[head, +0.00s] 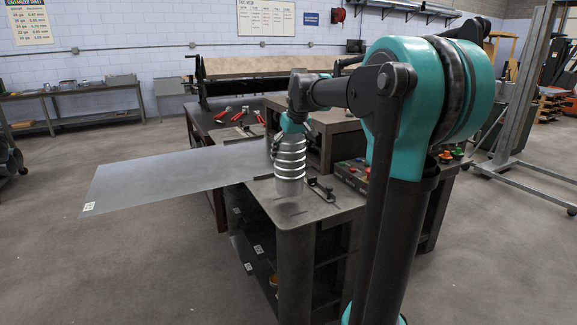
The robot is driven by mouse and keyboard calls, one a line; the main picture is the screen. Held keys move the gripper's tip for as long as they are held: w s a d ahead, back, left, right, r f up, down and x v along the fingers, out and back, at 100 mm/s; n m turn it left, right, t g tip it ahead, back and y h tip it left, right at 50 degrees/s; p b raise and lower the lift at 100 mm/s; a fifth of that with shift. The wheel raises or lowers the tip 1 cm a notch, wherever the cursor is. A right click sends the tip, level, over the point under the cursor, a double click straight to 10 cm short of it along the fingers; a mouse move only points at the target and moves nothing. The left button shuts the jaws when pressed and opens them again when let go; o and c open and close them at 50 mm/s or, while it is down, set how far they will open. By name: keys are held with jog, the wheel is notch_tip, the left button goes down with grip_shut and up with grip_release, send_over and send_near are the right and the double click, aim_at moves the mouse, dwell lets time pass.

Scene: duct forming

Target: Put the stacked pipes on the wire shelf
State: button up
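My gripper (274,146) is at the end of my arm, over the front corner of the workbench. Only a dark part of it shows; its fingers are mostly hidden, so I cannot tell whether it is open or shut. Right at it is a shiny, ribbed metal cylinder (289,160), upright, which looks like stacked pipe sections. I cannot tell whether the gripper holds it or whether its lower end touches the bench. At the far left edge, dark round items (9,158) are cut off by the frame. I cannot make out a wire shelf for certain.
The workbench (335,203) carries a flat metal sheet (165,178) overhanging far to the left, red-handled tools (223,113) and a raised box (335,150). A lift mast (520,95) stands at right. A wall rack (415,9) hangs behind. The floor at left is clear.

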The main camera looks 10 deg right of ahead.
jog(key=shift+f, duration=2.45)
jog(key=o, duration=1.7)
